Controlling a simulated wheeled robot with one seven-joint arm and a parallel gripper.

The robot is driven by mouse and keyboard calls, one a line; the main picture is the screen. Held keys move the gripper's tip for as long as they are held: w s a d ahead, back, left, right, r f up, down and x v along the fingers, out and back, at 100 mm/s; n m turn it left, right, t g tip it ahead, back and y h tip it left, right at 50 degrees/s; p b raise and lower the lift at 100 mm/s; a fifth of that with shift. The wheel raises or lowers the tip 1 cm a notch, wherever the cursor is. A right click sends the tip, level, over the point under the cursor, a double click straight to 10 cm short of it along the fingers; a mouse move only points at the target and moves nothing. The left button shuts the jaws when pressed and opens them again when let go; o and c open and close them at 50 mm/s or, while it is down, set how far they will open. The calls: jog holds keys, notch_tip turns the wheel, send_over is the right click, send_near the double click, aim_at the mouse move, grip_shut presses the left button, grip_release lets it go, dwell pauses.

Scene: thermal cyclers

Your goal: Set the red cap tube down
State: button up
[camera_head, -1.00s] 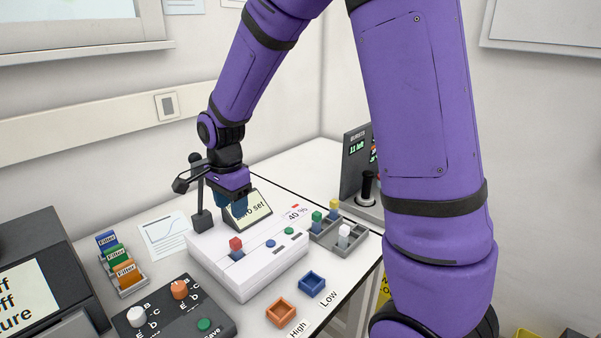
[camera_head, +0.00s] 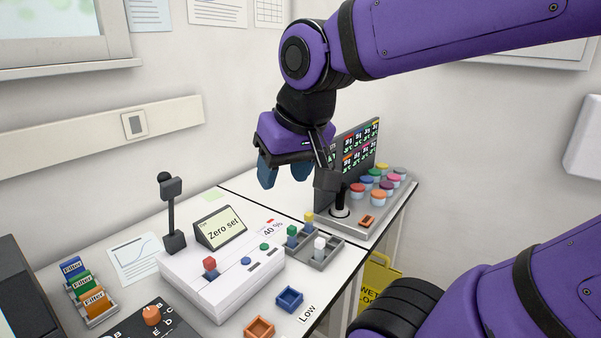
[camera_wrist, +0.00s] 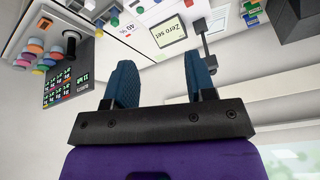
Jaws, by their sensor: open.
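The red cap tube (camera_head: 210,264) stands upright in the front left part of the white instrument (camera_head: 209,296). Its red cap sits above a blue body. My gripper (camera_head: 268,180) is open and empty, raised above the bench behind and to the right of the tube, well apart from it. In the wrist view the blue fingers of my gripper (camera_wrist: 164,80) are spread with nothing between them. The orange tray (camera_head: 260,328) and the blue tray (camera_head: 289,299), beside a "Low" label, look empty.
A grey rack (camera_head: 318,260) holds green, yellow and white capped pieces. A button console with a screen (camera_head: 366,146) stands at the back right, close to my gripper. A lever (camera_head: 170,215) and a "Zero set" display (camera_head: 220,228) rise behind the instrument. Filters (camera_head: 88,290) stand left.

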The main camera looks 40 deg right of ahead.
jog(key=shift+s+d+r+n+t, duration=0.15)
jog(key=shift+s+n, duration=0.35)
jog(key=shift+s, duration=0.35)
jog(key=shift+s+d+r+n+t, duration=0.15)
jog(key=shift+s+n, duration=0.35)
jog(key=shift+s, duration=0.3)
jog(key=shift+f, duration=0.1)
